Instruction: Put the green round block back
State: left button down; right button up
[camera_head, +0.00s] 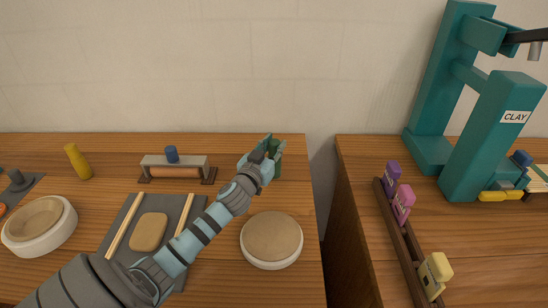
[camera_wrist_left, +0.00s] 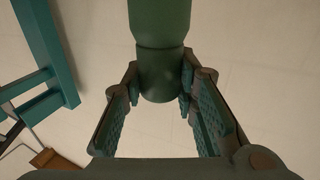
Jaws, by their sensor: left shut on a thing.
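My left gripper (camera_head: 268,150) is at the back right of the left table. In the left wrist view, my left gripper (camera_wrist_left: 160,92) is shut on a dark green round block (camera_wrist_left: 160,28). The block's narrower lower part is between the fingers, and its wider part sticks out beyond them. In the head view the green block (camera_head: 278,150) is mostly hidden by the gripper. On the right table, a dark wooden rail (camera_head: 402,245) holds a purple block (camera_head: 392,174), a pink block (camera_head: 402,203) and a cream-yellow block (camera_head: 436,272). My right gripper is not in view.
A gap separates the two tables. A teal clay press (camera_head: 492,145) stands on the right table. The left table holds a round white-rimmed disc (camera_head: 271,239), a roller in a frame (camera_head: 175,168), a yellow bottle (camera_head: 77,161), a dark board (camera_head: 123,212) and a white bowl (camera_head: 40,242).

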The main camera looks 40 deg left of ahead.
pick_arm(q)
jog(key=shift+f, duration=0.9)
jog(key=c, duration=1.3)
grip_release()
jog(key=shift+r, duration=0.1)
jog(key=shift+f, duration=0.2)
jog(key=shift+s+d+f, duration=0.1)
jog(key=shift+s, duration=0.25)
jog(key=v, duration=0.9)
jog(key=r+v, duration=0.1)
jog(key=v, duration=0.3)
jog(key=shift+s, duration=0.4)
